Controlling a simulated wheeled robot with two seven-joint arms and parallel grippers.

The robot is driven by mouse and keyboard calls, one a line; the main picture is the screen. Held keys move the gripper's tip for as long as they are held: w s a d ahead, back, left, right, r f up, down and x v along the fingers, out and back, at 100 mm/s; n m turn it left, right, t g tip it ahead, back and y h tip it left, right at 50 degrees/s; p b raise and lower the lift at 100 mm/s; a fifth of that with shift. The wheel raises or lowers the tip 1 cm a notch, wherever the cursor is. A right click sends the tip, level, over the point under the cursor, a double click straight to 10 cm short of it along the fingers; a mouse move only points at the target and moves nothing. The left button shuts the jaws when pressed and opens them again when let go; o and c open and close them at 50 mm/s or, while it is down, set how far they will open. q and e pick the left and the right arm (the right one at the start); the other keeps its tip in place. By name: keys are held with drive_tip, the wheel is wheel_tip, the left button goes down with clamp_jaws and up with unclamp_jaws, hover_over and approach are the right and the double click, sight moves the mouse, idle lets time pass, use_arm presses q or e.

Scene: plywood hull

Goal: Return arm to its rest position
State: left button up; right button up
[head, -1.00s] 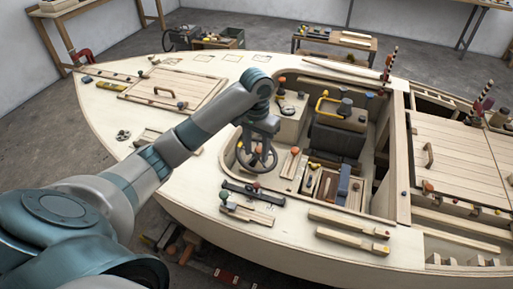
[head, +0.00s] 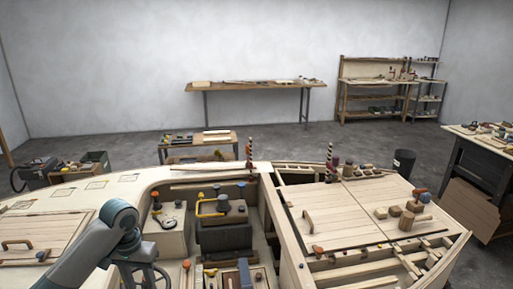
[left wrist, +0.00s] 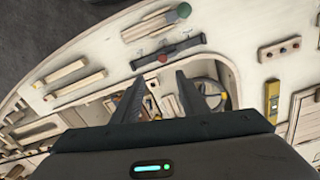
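My left arm (head: 95,252) comes in at the lower left of the head view, above the plywood hull (head: 172,180). Its gripper is cut off or hidden at the bottom of that view. In the left wrist view my left gripper (left wrist: 157,80) has its two dark fingers apart with nothing between them. It hangs above the hull deck, over the cockpit opening with the steering wheel (left wrist: 210,92). My right arm and right gripper are in no view.

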use_arm(q)
drive_tip(key=s+d+f+m+t+h, duration=0.1)
drive_tip(key=s+d+f+m+t, duration=0.15)
drive_tip(key=s+d+f, duration=1.2)
drive_tip(key=s+a+t, duration=0.1)
drive_tip(key=s+a, duration=0.1)
drive_tip(key=s, duration=1.6)
wheel_tip(320, 180, down, 35)
drive_tip(key=s+g+b, duration=0.1)
drive_tip(key=b, duration=0.5)
drive_tip(key=s+a+f+b, duration=0.1)
drive_tip(key=s+f+b, duration=0.2)
drive_tip(key=s+f, duration=0.6)
drive_tip(key=s+a+f+g+y+b, duration=0.1)
drive_tip(key=s+f+b, duration=0.2)
drive_tip(key=s+f, duration=0.6)
wheel_tip(320, 180, down, 6)
drive_tip(key=shift+s+a+r, duration=0.1)
drive_tip(key=shift+s+a, duration=0.1)
drive_tip(key=shift+a, duration=0.05)
